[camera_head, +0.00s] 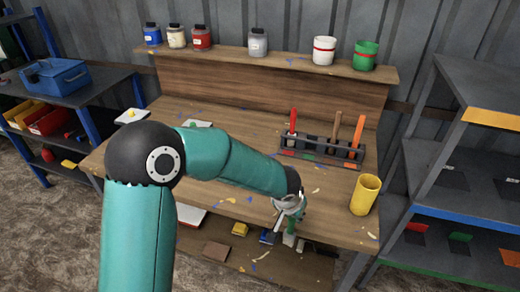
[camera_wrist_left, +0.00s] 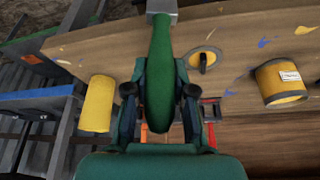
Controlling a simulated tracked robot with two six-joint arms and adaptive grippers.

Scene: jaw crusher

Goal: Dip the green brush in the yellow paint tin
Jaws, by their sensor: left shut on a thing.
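My left gripper (camera_wrist_left: 160,95) is shut on the green brush (camera_wrist_left: 158,70), whose handle runs between the fingers; its grey metal collar is at the top edge of the left wrist view and its bristles are out of frame. In the head view the gripper (camera_head: 289,208) is over the bench's front edge, and green shows just below it (camera_head: 289,240). The yellow paint tin (camera_wrist_left: 280,82), with a white label, stands on the bench apart from the brush, at the right of the wrist view. My arm seems to hide it in the head view. My right gripper is out of view.
A tall yellow cup (camera_head: 365,195) stands at the bench's right front. A dark rack (camera_head: 318,150) behind holds red, brown and orange handles. A round yellow lid-like thing (camera_wrist_left: 204,58) lies between brush and tin. Several tins line the back shelf (camera_head: 280,62).

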